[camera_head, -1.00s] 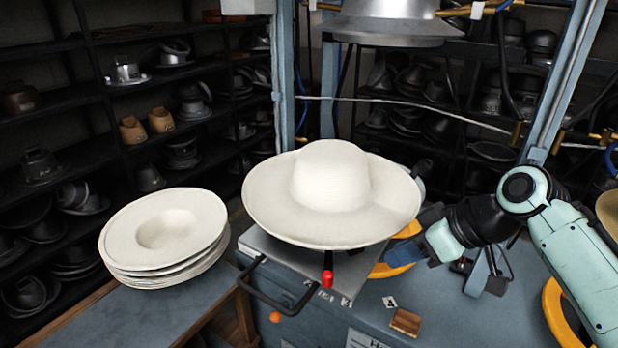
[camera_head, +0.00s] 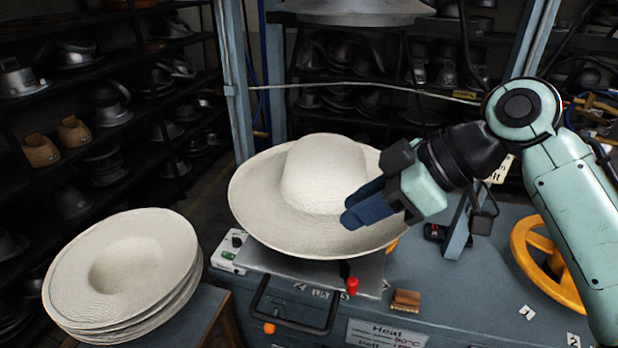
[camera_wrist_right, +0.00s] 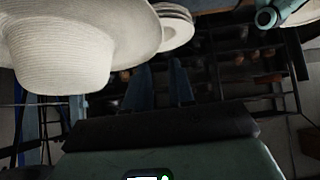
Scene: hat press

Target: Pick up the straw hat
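A cream straw hat (camera_head: 320,180) with a rounded crown and wide brim sits crown up over the grey metal plate (camera_head: 372,275) of the press. What supports it underneath is hidden. My right gripper (camera_head: 360,206) reaches in from the right, its dark blue fingers in front of the right side of the hat. In the right wrist view the fingers (camera_wrist_right: 160,84) are spread with nothing between them. The hat (camera_wrist_right: 62,50) fills the upper left there, beside the fingers. I cannot tell whether they touch the brim. My left gripper does not show.
A stack of upturned cream hats (camera_head: 125,270) stands on a low table at left. A black bar handle (camera_head: 290,322), a red knob (camera_head: 351,286) and a wooden block (camera_head: 405,301) are at the press front. A yellow wheel (camera_head: 548,262) is at right. Dark shelves stand behind.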

